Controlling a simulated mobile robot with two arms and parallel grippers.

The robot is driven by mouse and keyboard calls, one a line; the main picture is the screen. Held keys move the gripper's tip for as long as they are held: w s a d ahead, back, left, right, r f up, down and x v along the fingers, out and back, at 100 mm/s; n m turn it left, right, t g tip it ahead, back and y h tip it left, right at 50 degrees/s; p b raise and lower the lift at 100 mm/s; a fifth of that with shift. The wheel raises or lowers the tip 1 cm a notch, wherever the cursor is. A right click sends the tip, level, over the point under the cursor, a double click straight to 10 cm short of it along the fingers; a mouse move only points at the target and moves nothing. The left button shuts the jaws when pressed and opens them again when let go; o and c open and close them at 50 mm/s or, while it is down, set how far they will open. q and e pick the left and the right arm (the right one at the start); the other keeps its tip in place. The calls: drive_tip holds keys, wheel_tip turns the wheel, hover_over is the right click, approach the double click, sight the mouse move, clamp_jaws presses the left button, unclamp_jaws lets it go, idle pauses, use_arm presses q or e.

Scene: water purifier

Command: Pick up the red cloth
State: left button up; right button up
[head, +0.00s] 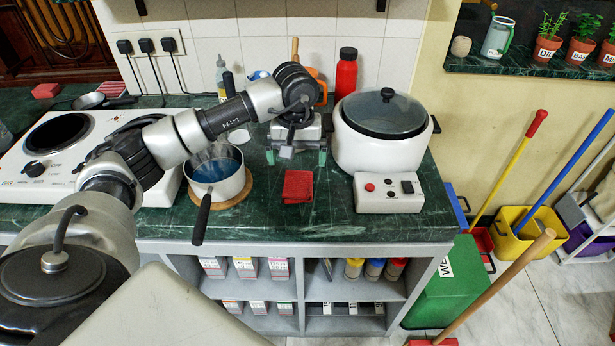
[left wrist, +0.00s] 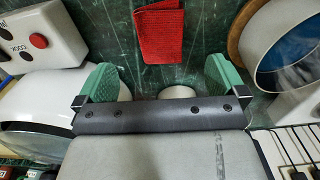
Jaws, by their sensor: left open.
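The red cloth (head: 298,186) lies folded on the green marble counter, between the saucepan and the white cooker. It also shows in the left wrist view (left wrist: 160,35) at the top middle, beyond the fingertips. My left gripper (head: 296,156) is above the counter just behind the cloth, with its green fingers spread wide and nothing between them. In the left wrist view the two green fingers (left wrist: 164,82) stand either side of the cloth's line, apart from it. My right gripper is in neither view.
A saucepan (head: 222,184) with blue liquid stands left of the cloth, its handle over the counter edge. A white cooker (head: 384,148) with a lid and control box (head: 388,193) stands to the right. A red bottle (head: 346,74) is behind. The counter around the cloth is clear.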

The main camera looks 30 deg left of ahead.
sight(298, 186)
use_arm(q)
drive_tip(key=f, duration=0.2)
drive_tip(key=s+f, duration=0.1)
drive_tip(key=shift+f, duration=0.4)
drive_tip(key=shift+w+f, duration=0.15)
drive_tip(key=shift+f, duration=0.15)
drive_tip(key=f+p, duration=0.1)
drive_tip(key=f, duration=0.4)
drive_tip(key=shift+w+f+p, duration=0.2)
drive_tip(key=shift+p, duration=0.1)
drive_tip(key=shift+c, duration=0.8)
drive_tip(key=c, duration=0.7)
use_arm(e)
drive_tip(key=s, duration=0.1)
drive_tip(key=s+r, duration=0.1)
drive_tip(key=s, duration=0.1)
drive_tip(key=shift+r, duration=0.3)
